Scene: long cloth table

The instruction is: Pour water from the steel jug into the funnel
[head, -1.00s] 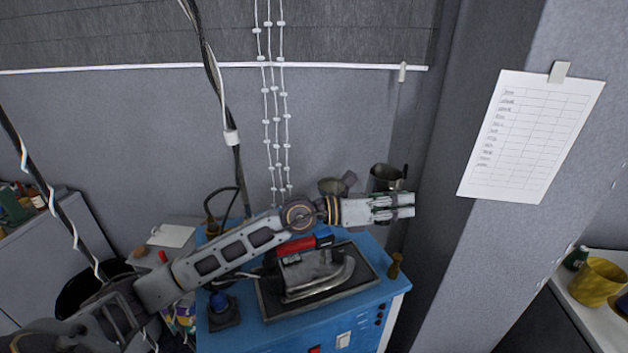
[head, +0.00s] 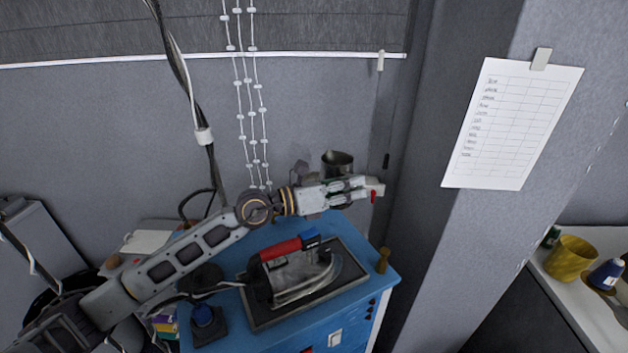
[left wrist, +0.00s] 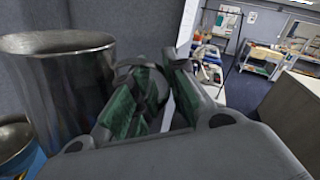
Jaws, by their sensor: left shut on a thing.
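The steel jug (head: 337,165) stands out just behind my left gripper (head: 372,188), above the back of the blue cabinet. In the left wrist view the jug (left wrist: 68,88) is large and upright at the left. My left gripper (left wrist: 150,100) is shut, with a grey curved part, seemingly the jug's handle, between its green pads. The grip is partly hidden by the fingers. A round metal rim (left wrist: 14,138) shows low at the left of the wrist view; I cannot tell if it is the funnel. My right gripper is out of view.
An iron (head: 295,275) with a red handle lies on a dark tray on the blue cabinet (head: 350,310). A small amber piece (head: 382,260) stands at its right edge. A pillar (head: 425,230) rises close at the right. A yellow cup (head: 570,258) stands beyond it.

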